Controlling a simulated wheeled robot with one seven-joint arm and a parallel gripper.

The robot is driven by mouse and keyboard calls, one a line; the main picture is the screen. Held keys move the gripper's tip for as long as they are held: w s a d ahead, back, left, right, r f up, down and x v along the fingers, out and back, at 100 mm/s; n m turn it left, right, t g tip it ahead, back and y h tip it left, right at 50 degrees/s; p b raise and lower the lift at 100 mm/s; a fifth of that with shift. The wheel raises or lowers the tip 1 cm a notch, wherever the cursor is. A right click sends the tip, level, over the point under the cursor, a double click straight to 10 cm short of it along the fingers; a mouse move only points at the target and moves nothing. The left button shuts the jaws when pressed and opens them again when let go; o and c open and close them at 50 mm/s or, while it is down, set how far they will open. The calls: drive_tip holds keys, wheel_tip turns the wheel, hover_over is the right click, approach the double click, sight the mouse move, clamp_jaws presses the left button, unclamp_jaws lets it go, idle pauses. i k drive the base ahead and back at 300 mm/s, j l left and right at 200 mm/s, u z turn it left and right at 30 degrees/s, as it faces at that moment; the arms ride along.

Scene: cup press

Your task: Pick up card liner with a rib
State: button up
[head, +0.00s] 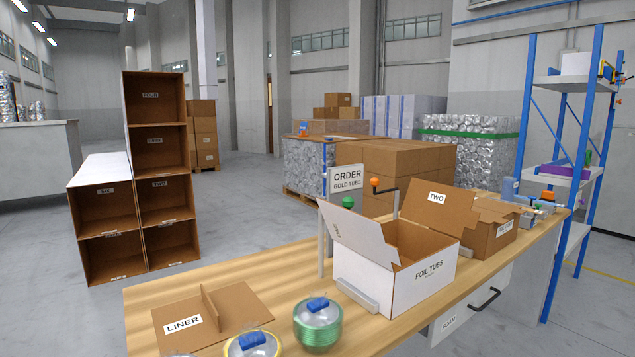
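The brown card liner (245,303) lies flat on the wooden bench (290,283) at the lower left in the head view. Its upright rib (210,309) stands up from its middle. A white label reading LINER (183,325) is on its left part. My gripper is not in this view, so its place and state do not show.
A green-ribbed tub (318,335) stands right of the liner. A yellow-rimmed tub (250,346) is at its front edge, partly cut off. An open white FOIL TUBS box (425,279) and an open brown box (492,237) stand farther right. Stacked cubbies (160,195) stand behind.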

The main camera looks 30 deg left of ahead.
sight(196, 323)
drive_tip(key=i+l+u, duration=0.2)
drive_tip(key=i+u, duration=0.15)
drive_tip(key=i+l+u, duration=0.7)
drive_tip(key=k+j, duration=0.05)
drive_tip(key=j, duration=0.05)
